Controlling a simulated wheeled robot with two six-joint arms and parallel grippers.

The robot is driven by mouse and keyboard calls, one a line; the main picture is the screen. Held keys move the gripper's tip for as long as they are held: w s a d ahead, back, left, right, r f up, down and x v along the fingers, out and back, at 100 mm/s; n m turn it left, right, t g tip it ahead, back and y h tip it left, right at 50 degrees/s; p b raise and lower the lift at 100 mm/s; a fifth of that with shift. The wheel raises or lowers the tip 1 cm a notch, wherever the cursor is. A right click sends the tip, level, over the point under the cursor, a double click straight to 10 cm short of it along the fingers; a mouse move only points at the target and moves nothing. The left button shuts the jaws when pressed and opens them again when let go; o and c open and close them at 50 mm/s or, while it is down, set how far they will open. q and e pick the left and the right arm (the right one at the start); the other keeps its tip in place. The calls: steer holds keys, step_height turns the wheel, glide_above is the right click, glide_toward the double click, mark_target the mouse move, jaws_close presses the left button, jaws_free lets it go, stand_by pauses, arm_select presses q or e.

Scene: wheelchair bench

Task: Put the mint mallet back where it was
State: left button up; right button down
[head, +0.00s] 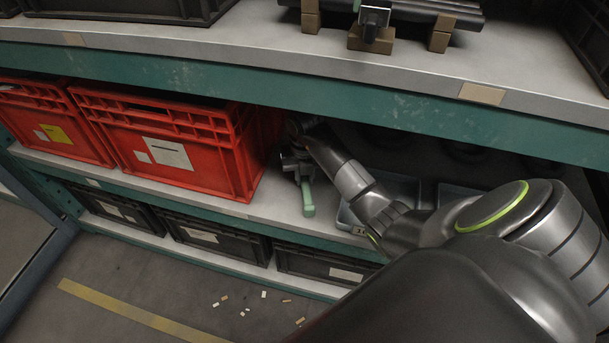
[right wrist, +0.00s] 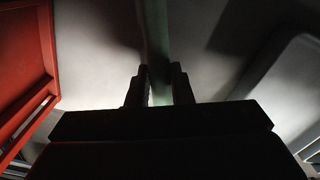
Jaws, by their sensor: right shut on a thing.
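The mint mallet's pale green handle (head: 308,198) points down and toward the front from my right gripper (head: 297,165), in the middle shelf bay just right of a red crate. My right gripper is shut on the mallet. In the right wrist view the green handle (right wrist: 158,40) runs up between the two fingers (right wrist: 161,88) of the right gripper. I cannot make out the mallet's head. I cannot tell whether the handle touches the shelf board. My left gripper is not in view.
The red crate (head: 165,145) stands close to the left of the gripper; its wall also shows in the right wrist view (right wrist: 25,60). Grey trays (head: 345,222) lie to the right. The upper shelf's green edge (head: 330,112) runs above the arm. Black crates (head: 215,238) fill the lower shelf.

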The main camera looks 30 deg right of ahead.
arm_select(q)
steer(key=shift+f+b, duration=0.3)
arm_select(e)
steer(key=shift+f, duration=0.45)
steer(key=c, duration=1.2)
jaws_free()
steer(key=shift+r, duration=0.25)
step_height(320, 180, up, 5)
steer(key=shift+f+p, duration=0.2)
steer(key=shift+p, duration=0.2)
step_height(320, 180, up, 5)
steer(key=p, duration=0.5)
steer(key=shift+r, duration=0.2)
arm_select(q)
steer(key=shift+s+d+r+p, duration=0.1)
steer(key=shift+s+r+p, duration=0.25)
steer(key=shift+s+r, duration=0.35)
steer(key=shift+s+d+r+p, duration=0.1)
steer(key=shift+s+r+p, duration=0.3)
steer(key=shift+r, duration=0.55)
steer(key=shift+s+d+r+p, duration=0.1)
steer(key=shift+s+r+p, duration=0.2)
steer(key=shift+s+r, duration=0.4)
arm_select(e)
steer(key=shift+r, duration=0.8)
